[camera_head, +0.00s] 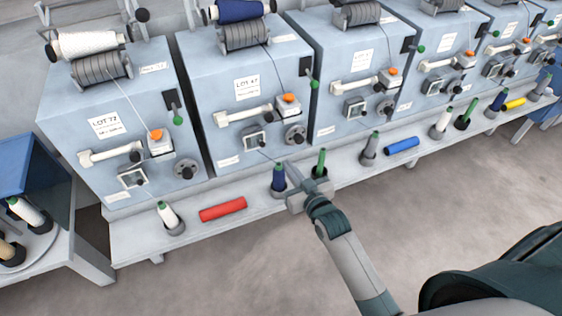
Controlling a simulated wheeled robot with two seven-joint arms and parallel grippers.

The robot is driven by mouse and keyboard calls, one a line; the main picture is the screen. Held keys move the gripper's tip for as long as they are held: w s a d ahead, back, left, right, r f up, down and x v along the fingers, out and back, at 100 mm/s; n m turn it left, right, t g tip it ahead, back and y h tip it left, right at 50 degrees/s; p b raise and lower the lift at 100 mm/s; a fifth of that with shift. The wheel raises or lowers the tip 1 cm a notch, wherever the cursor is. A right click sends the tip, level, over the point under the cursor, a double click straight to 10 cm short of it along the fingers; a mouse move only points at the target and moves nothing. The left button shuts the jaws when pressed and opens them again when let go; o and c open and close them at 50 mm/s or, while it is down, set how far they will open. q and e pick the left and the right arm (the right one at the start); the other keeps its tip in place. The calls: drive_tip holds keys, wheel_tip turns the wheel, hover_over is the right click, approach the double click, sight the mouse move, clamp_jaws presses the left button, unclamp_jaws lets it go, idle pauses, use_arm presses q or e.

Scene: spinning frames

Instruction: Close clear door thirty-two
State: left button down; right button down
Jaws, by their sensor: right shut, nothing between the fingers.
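I cannot make out a clear door or a number thirty-two on any of the machines. A row of pale blue spinning units carries white lot labels, among them LOT 72 (109,124) and LOT 47 (247,86). The other labels are too small to read surely. My right gripper (293,171) is shut and empty. It is over the front shelf, between a blue bobbin (278,177) and a green bobbin (320,162); whether it touches either I cannot tell. My left gripper is out of view.
The shelf (139,240) below the units holds a red tube (223,209), a blue tube (401,146) and several upright bobbins. A blue-sided stand (30,165) with bobbins is at the left. The grey floor (230,285) in front is clear.

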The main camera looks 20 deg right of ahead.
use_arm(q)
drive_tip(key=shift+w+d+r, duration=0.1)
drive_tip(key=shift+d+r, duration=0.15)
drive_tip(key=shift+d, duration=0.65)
use_arm(e)
drive_tip(key=v, duration=0.2)
drive_tip(key=shift+s+d+r, duration=0.1)
drive_tip(key=shift+s+d, duration=0.2)
drive_tip(key=shift+s, duration=0.05)
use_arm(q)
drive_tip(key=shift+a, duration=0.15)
